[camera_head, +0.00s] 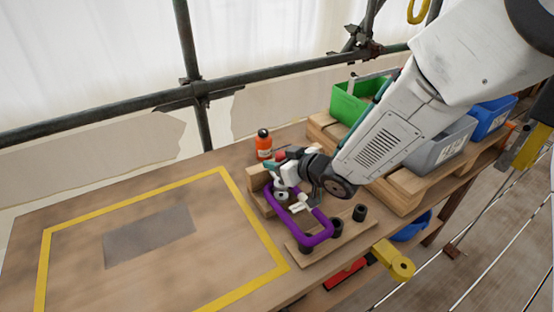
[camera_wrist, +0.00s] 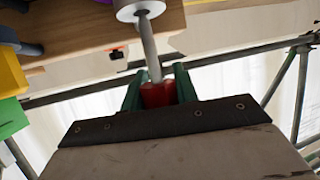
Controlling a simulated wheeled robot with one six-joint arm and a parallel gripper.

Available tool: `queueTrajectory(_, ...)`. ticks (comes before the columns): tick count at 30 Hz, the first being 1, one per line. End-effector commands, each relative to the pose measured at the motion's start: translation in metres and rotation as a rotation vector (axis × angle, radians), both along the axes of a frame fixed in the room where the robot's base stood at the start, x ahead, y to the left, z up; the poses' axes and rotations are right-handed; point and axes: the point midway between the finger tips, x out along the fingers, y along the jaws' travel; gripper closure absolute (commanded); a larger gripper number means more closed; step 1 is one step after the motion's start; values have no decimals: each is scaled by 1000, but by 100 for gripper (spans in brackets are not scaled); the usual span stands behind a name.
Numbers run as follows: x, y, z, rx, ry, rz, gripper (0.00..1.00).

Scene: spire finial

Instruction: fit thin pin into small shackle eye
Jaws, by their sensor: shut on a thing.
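My gripper (camera_wrist: 158,92) has green fingers and is shut on the red head (camera_wrist: 158,95) of a thin grey pin (camera_wrist: 150,50). The pin's shaft reaches away from the fingers to a pale round eye (camera_wrist: 140,10) at the top of the wrist view. The shaft's far end meets the eye; I cannot tell how deep it sits. In the head view, my gripper (camera_head: 280,163) is above the work board, by the upper end of a purple shackle (camera_head: 318,238). A pale eye (camera_head: 281,196) shows at that end. The pin is mostly hidden there.
An orange bottle (camera_head: 264,144) stands behind my gripper. Dark pegs (camera_head: 359,213) stand on the wooden board (camera_head: 345,232). Green (camera_head: 349,106), grey (camera_head: 440,143) and blue (camera_head: 491,118) bins are at the right. The yellow-taped area (camera_head: 225,225) at left has free room around a grey patch.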

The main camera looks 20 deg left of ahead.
Motion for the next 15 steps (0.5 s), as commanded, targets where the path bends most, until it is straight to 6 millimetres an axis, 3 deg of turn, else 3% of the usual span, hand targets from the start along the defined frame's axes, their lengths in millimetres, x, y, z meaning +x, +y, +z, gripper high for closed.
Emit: queueTrajectory(15,0,0,-13,0,0,1,94)
